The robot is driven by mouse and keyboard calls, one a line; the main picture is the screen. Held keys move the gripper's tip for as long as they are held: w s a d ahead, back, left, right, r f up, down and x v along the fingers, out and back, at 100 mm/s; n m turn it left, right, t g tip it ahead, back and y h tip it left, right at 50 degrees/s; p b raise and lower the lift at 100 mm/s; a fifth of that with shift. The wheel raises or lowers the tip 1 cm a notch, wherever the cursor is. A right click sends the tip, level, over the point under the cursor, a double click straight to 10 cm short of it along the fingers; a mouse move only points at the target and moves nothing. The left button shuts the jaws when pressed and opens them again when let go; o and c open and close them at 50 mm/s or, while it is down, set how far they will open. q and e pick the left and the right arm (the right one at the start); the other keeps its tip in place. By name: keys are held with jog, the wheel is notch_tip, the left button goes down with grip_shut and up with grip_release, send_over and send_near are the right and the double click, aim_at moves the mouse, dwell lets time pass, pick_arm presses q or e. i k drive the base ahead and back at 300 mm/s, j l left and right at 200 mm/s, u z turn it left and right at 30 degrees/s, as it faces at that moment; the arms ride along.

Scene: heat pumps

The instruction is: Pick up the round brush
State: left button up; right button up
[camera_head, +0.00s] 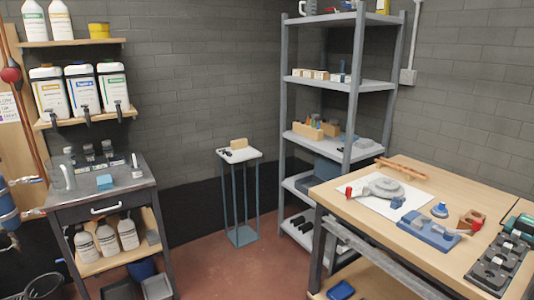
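I cannot clearly make out a round brush in the head view. A small dark item (227,153) lies on the white top of the small stand (240,156), beside a wooden block (239,143); it is too small to identify. A round grey part (384,187) lies on a white sheet on the workbench (412,253), with small blue and red items around it. Neither of my grippers is in view.
A grey shelf rack (349,87) stands in the back corner. A dark cabinet (99,204) with bottles stands at left, below a shelf of canisters (82,91). A blue tray (428,233) is on the bench. Red floor (240,270) is clear between cabinet and bench.

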aim_at(342, 62)
jog(key=i+z, duration=0.15)
jog(key=i, duration=0.4)
jog(key=i+j+z, duration=0.15)
jog(key=i, duration=0.4)
jog(key=i+j+z, duration=0.15)
jog(key=i, duration=0.4)
